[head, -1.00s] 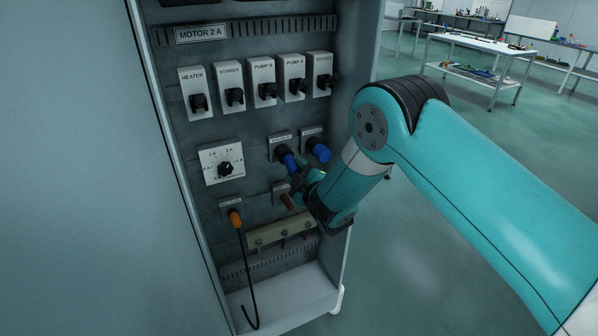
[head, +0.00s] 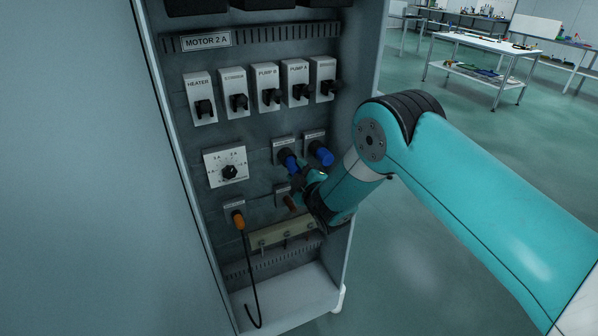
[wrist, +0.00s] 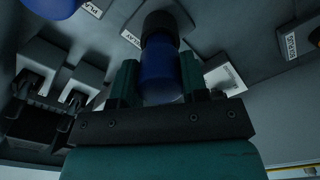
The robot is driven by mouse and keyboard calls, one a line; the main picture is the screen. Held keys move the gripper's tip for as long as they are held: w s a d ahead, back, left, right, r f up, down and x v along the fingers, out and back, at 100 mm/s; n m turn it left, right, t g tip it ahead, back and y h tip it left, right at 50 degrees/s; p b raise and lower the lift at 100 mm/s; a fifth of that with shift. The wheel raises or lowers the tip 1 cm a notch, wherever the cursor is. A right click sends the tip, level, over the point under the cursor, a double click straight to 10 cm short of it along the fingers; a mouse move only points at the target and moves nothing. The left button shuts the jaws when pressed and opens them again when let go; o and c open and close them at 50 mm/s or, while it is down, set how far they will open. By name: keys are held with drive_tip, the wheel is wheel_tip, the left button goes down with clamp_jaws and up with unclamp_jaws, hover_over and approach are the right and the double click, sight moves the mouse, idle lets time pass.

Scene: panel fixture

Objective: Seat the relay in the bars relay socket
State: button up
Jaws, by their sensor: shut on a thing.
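My gripper (head: 305,175) is shut on a blue cylindrical plug (head: 288,159) at a labelled socket plate in the panel. In the wrist view the blue body (wrist: 160,68) stands between the two teal fingers, and its far end meets a black round collar (wrist: 165,24). I cannot tell how deep it sits. A second blue plug (head: 321,153) is in the socket to its right. A beige bar strip (head: 264,238) with several posts lies below, partly hidden by my arm.
A row of switches (head: 268,88) is above, with a dial (head: 227,171) to the left. An orange plug (head: 238,220) trails a black cable (head: 252,276). The cabinet's right wall is near my arm.

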drive_tip(key=shift+b+x, duration=0.55)
drive_tip(key=shift+x, duration=0.6)
drive_tip(key=o, duration=1.1)
